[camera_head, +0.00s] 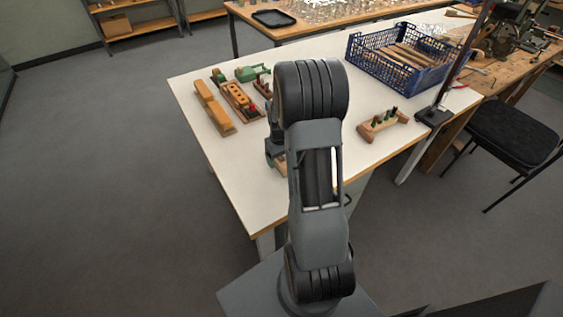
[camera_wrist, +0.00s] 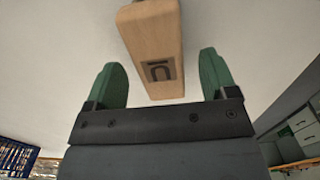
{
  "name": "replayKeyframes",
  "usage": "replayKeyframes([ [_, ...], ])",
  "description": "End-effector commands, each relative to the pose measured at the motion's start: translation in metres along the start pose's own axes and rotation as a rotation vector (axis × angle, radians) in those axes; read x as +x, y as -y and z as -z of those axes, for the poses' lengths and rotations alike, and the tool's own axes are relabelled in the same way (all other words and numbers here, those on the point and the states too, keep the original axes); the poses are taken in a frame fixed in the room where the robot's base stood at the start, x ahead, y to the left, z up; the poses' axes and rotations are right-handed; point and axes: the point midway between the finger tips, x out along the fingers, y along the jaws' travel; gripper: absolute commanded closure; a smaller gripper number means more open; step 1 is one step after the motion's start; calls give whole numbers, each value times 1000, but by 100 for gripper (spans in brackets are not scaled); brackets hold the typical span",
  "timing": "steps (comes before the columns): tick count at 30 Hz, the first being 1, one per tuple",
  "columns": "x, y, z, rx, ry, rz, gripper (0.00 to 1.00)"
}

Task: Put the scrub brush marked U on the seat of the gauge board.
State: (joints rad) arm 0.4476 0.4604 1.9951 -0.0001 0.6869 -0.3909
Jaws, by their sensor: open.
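The scrub brush marked U (camera_wrist: 152,35) is a pale wooden block with a dark U on its near end in the wrist view. My gripper (camera_wrist: 162,78) is open, with its green fingers on either side of the block and gaps showing on both sides. In the head view my arm hides most of the gripper and brush. A dark brown board (camera_head: 232,104) carrying an orange block with holes lies at the table's left; I cannot tell for sure that it is the gauge board. Its seat is not clear.
Wooden blocks (camera_head: 214,108) lie left of the brown board, and a green tool (camera_head: 251,72) behind it. A wooden holder with dark pegs (camera_head: 382,125) stands right of my arm. A blue crate (camera_head: 372,64) stands farther back. The white table's (camera_head: 238,167) front left is clear.

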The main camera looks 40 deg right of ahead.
Motion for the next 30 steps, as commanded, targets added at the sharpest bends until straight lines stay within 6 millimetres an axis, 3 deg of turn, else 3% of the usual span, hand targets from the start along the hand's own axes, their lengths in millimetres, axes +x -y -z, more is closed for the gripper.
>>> replayKeyframes([
  [6, 17, 0, 0, 0, 1, 0, 21],
  [13, 18, 0, 0, 0, -1, 0, 21],
  [30, 18, 0, 0, 0, -1, 0, 75],
])
